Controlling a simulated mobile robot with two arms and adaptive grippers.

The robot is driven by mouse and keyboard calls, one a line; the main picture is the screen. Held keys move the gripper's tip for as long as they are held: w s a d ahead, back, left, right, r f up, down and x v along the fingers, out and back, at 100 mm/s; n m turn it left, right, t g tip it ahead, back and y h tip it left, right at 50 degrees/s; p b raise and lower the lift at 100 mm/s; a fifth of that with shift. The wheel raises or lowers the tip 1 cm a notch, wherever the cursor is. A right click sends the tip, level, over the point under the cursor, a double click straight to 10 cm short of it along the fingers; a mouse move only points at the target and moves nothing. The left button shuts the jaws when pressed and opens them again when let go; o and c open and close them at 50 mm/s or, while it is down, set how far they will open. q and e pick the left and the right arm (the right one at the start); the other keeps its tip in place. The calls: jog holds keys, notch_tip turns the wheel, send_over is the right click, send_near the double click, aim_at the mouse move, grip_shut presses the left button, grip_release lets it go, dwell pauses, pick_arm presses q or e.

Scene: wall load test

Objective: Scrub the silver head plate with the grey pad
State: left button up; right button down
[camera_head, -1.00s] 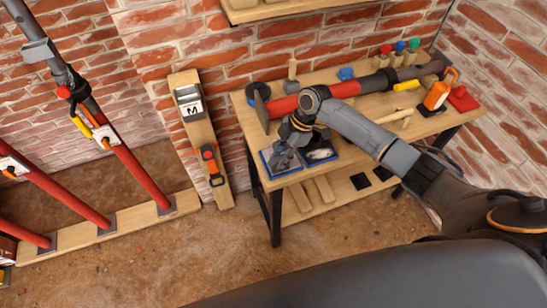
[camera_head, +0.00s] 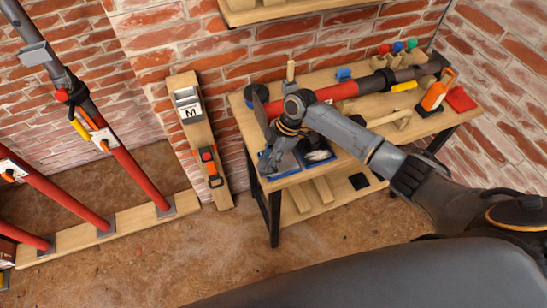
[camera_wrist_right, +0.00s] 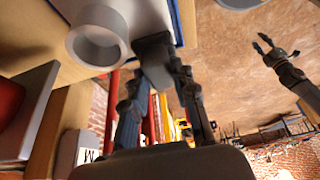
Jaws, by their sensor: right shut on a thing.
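The silver head plate (camera_head: 260,108) stands on edge at the left end of the red prop (camera_head: 335,92), which lies on the workbench. The plate's edge also shows at the left of the wrist view (camera_wrist_right: 28,108). My right gripper (camera_head: 268,164) is low at the bench's left front corner, by a blue tray (camera_head: 287,168), in front of the plate and apart from it. In the wrist view it is shut on the dark grey pad (camera_wrist_right: 155,62). My left gripper (camera_wrist_right: 276,50) shows only in the wrist view, far off, fingers spread and empty.
A dark tray (camera_head: 319,158) with pale contents lies right of the blue one. A pale ring-shaped thing (camera_wrist_right: 97,36) is near the pad. Upright props stand left.

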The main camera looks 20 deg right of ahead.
jog(key=shift+s+d+r+p, duration=0.15)
jog(key=shift+r+p, duration=0.2)
jog(key=shift+r, duration=0.05)
notch_tip(320, 180, up, 5)
jog(key=p, duration=0.4)
jog(key=shift+r+p, duration=0.2)
jog(key=shift+p, duration=0.1)
jog(key=shift+f, duration=0.1)
notch_tip(320, 180, up, 2)
jog(key=shift+p, duration=0.45)
jog(key=shift+r, duration=0.5)
